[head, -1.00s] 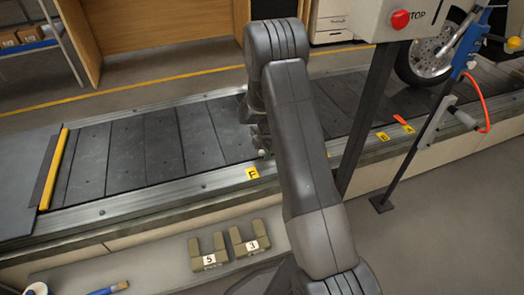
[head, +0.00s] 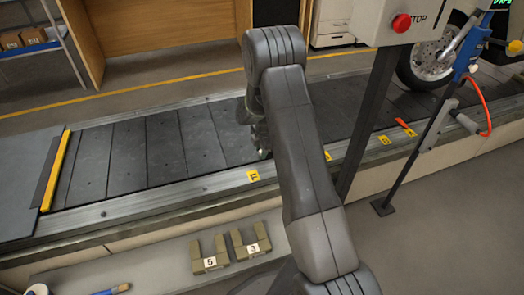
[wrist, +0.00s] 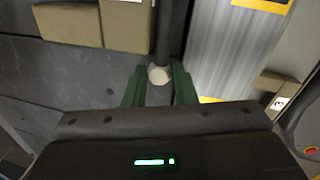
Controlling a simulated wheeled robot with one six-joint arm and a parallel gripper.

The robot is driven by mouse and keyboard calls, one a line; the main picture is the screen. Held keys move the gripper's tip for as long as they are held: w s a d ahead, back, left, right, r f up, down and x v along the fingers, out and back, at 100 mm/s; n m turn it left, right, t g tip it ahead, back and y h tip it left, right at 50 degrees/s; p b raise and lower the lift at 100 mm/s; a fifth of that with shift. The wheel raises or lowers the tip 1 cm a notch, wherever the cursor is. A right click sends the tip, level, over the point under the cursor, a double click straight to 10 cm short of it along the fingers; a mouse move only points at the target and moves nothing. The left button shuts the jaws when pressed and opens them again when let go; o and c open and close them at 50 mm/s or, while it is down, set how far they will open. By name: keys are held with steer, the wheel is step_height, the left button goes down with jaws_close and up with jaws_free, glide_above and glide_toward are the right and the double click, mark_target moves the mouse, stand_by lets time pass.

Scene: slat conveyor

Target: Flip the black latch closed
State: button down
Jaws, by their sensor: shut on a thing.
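A dark rod (wrist: 167,33) with a pale round end (wrist: 158,75) stands between my green fingertips in the wrist view; it looks like the black latch. My gripper (wrist: 159,88) is shut on it near the pale end. Tan blocks (wrist: 125,25) lie just left of the rod, on or over the dark slats. In the head view my gripper (head: 260,138) is mostly hidden behind my own arm, over the conveyor. The latch cannot be made out there, and its angle is unclear.
The slat conveyor (head: 130,155) has a metal front rail with yellow labels (head: 253,175). Tan blocks marked 5 (head: 210,262) and 3 (head: 252,249) sit on a low shelf. A post with a red stop button (head: 401,23) and a wheel (head: 430,60) stand right.

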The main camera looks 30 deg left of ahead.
steer(key=c, duration=1.2)
jaws_free()
steer(key=shift+w+a, duration=0.1)
steer(key=shift+a, duration=0.05)
steer(key=r+p, duration=0.1)
steer(key=r, duration=0.3)
steer(key=s+d+r+p, duration=0.1)
steer(key=r, duration=0.4)
steer(key=d+r+p, duration=0.1)
steer(key=r, duration=0.3)
steer(key=shift+s+d+r, duration=0.15)
steer(key=shift+d+r, duration=0.05)
steer(key=shift+r, duration=0.1)
steer(key=f+b, duration=0.1)
steer(key=f, duration=0.3)
steer(key=a+f+b, duration=0.1)
steer(key=f, duration=0.4)
steer(key=w+a+f+b, duration=0.1)
steer(key=f, duration=0.3)
steer(key=shift+w+a+f, duration=0.1)
steer(key=shift+a+f, duration=0.05)
steer(key=shift+f, duration=0.15)
steer(key=shift+r, duration=0.1)
